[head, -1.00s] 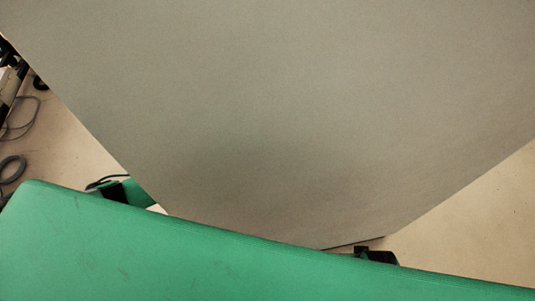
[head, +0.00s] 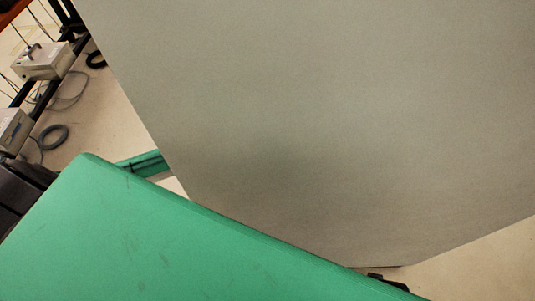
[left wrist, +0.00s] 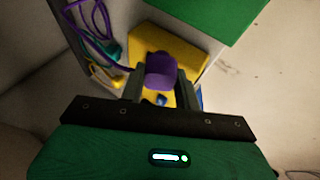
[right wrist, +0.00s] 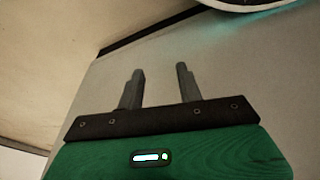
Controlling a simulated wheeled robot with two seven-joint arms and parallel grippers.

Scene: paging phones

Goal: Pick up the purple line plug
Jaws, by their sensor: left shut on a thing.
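The purple line plug (left wrist: 161,72) shows in the left wrist view as a short purple block between the fingers of my left gripper (left wrist: 160,84), which is shut on it. Just behind it is a yellow block (left wrist: 150,42); I cannot tell whether the plug still touches this block. A purple cable (left wrist: 95,20) loops at the upper left of that view. My right gripper (right wrist: 159,70) has its fingers apart with nothing between them, in front of a grey surface. Neither gripper can be made out in the head view.
A large grey panel (head: 320,120) fills most of the head view. At the far left, pale boxes (head: 42,62) and coiled cables (head: 54,136) sit by a dark frame. Bare floor (head: 115,112) shows between them and the panel.

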